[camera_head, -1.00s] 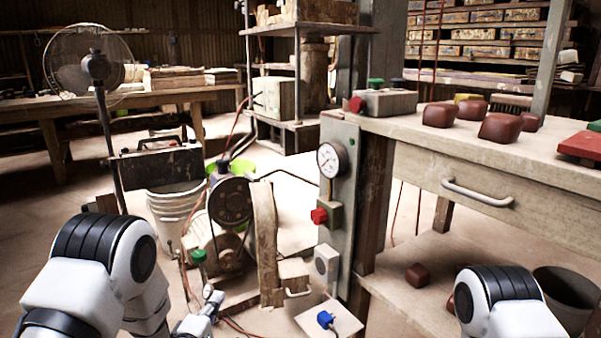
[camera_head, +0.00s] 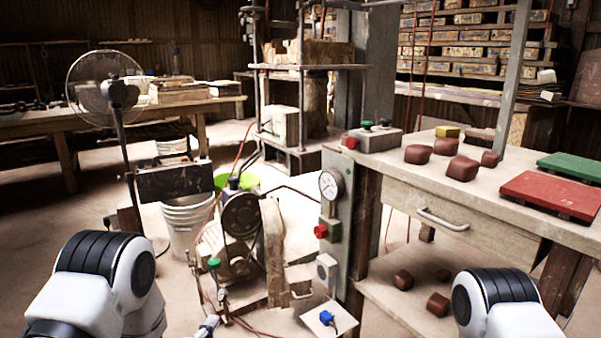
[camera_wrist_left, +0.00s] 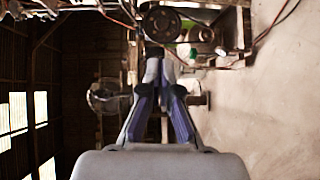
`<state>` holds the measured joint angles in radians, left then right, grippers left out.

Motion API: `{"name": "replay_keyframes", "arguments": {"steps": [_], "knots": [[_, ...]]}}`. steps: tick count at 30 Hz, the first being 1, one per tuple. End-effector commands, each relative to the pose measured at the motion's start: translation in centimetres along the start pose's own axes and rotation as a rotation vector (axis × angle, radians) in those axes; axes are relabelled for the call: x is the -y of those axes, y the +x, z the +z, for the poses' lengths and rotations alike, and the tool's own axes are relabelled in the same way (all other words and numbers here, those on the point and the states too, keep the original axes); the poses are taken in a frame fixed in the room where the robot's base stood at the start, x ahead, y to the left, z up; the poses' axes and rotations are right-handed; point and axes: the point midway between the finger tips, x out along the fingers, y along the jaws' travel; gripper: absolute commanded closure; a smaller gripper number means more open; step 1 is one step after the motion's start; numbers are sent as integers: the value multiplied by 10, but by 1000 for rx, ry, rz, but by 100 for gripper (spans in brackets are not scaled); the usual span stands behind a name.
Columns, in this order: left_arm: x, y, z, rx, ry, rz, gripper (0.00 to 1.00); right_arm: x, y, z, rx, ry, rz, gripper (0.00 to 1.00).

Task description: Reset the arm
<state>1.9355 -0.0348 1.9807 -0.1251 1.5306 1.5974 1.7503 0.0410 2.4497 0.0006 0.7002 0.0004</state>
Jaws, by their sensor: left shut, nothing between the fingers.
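My left arm (camera_head: 95,290) comes in at the lower left of the head view. Only a small part of my left gripper (camera_head: 208,327) shows there, at the bottom edge, in front of the press machinery. In the left wrist view my left gripper (camera_wrist_left: 163,62) has its two fingers drawn together at the tips, with nothing held. A dark pulley wheel (camera_wrist_left: 162,24) appears beyond the tips. Of my right arm (camera_head: 503,300) only a white and black link shows at the lower right; its gripper is out of view.
The workbench (camera_head: 400,172) at the right bears brown lumps (camera_head: 462,168), a red board (camera_head: 550,194) and a green board (camera_head: 572,166). The press motor (camera_head: 241,216) and a white bucket (camera_head: 188,222) stand left of it. A fan (camera_head: 108,85) stands behind. Floor is open at the left.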

Motion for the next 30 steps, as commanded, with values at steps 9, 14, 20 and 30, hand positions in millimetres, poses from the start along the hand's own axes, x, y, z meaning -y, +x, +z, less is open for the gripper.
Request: {"name": "replay_keyframes", "arguments": {"steps": [9, 14, 20, 30], "knots": [[-81, -80, -6, -39, 59, -311, 100, 1, -177, 0, 0, -1, 0, 100], [-93, -145, -7, -6, 219, -568, 100, 2, -247, 0, 0, -1, 0, 100], [-103, -232, -3, 139, 457, -876, 100, 2, -308, 0, 1, -1, 0, 100], [-90, -382, 13, 770, 937, -1265, 100, 2, -325, 1, 2, -2, 0, 100]]}}
